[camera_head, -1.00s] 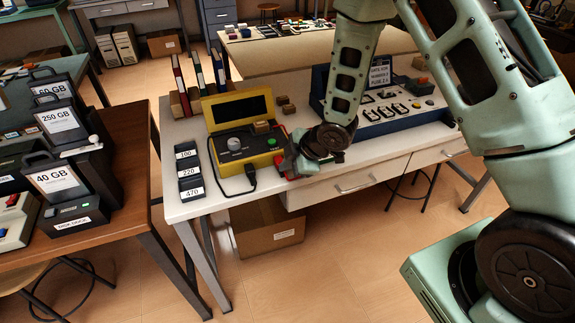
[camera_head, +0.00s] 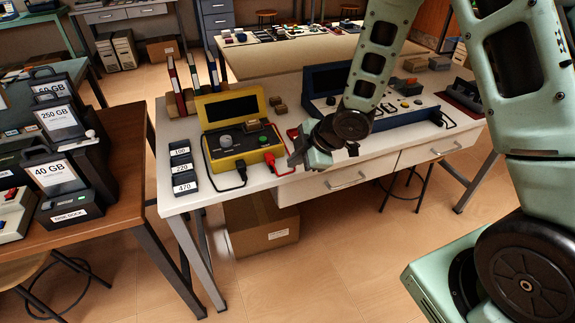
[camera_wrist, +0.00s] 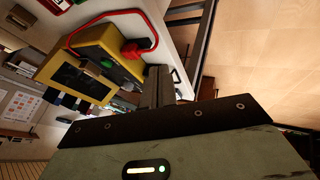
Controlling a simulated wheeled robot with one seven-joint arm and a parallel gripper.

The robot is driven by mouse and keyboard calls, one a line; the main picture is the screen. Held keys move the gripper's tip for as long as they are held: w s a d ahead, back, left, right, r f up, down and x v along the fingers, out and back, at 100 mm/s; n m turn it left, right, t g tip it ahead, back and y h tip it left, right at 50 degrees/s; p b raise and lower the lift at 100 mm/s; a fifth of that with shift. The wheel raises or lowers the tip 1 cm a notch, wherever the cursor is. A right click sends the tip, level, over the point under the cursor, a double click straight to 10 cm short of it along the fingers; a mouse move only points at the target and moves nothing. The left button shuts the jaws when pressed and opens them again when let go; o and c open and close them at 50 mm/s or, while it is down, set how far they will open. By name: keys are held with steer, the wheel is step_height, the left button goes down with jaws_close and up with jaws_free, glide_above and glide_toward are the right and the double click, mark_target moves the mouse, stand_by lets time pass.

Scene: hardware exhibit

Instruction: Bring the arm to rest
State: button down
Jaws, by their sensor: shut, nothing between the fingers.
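My gripper (camera_head: 296,158) is at the lower end of my arm, in front of the white table's front edge and right of the yellow meter box (camera_head: 240,146). In the wrist view my gripper (camera_wrist: 158,84) shows its fingers together with nothing between them. The yellow box (camera_wrist: 88,65) is there too, left of the fingers, with a red plug (camera_wrist: 136,50) and lead in it. My gripper looks apart from the box, though the exact gap is hard to tell.
The white table (camera_head: 190,205) holds a strip of labelled blocks (camera_head: 183,168), binders (camera_head: 195,85) and a blue panel (camera_head: 405,118) partly behind my arm. A brown table (camera_head: 120,190) with labelled drives stands left. A cardboard box (camera_head: 262,225) sits below. Open floor lies in front.

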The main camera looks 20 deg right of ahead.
steer(key=shift+v, duration=1.65)
steer(key=s+a+r+m+g+h, duration=0.1)
steer(key=s+a+r+m+g, duration=0.1)
steer(key=s, duration=0.6)
steer(key=s+a+r+m+g+h, duration=0.1)
steer(key=s+a+r+m, duration=0.3)
steer(key=s, duration=0.5)
steer(key=s+a+r+m+g+h, duration=0.2)
steer(key=s+a+r+m, duration=0.1)
steer(key=s+r, duration=0.3)
steer(key=s, duration=0.2)
steer(key=shift+s+a+g, duration=0.3)
steer(key=shift+g, duration=0.1)
